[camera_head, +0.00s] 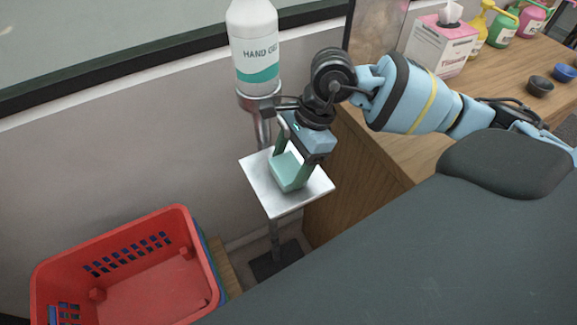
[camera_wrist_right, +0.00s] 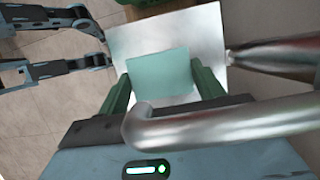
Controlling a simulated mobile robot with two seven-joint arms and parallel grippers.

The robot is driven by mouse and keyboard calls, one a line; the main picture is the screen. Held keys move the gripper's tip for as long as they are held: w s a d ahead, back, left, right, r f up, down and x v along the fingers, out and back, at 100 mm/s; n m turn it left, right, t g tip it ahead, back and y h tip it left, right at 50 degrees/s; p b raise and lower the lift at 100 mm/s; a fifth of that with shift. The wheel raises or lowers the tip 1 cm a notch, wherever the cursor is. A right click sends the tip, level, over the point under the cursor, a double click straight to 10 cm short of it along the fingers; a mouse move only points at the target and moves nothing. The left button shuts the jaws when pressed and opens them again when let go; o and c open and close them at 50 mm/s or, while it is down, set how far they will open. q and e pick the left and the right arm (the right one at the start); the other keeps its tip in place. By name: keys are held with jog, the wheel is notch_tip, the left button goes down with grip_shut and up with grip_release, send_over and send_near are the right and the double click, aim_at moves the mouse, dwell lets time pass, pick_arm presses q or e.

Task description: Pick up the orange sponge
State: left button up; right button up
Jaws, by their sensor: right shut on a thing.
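No orange sponge shows in either view. A pale green block (camera_head: 289,173), perhaps a sponge, is at the small square metal plate (camera_head: 258,185) of a stand. My right gripper (camera_head: 291,168) reaches down from above and is shut on the block, one green finger on each side. In the right wrist view the block (camera_wrist_right: 160,73) sits between the two fingers, with the plate (camera_wrist_right: 208,35) behind it. I cannot tell whether the block touches the plate. My left gripper is not in the head view.
A hand gel bottle (camera_head: 255,50) stands on the stand's pole close behind my right gripper. A red basket (camera_head: 110,280) is at the lower left. A wooden counter (camera_head: 400,155) with a tissue box (camera_head: 440,45), several pump bottles and dark bowls (camera_head: 540,86) is at right.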

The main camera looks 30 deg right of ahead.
jog(key=shift+r, duration=0.25)
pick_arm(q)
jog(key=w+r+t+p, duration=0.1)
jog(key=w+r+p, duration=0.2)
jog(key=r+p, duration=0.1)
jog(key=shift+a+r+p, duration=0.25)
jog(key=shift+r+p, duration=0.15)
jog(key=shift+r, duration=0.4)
pick_arm(e)
jog(key=s+a, duration=0.1)
jog(key=s, duration=1.7)
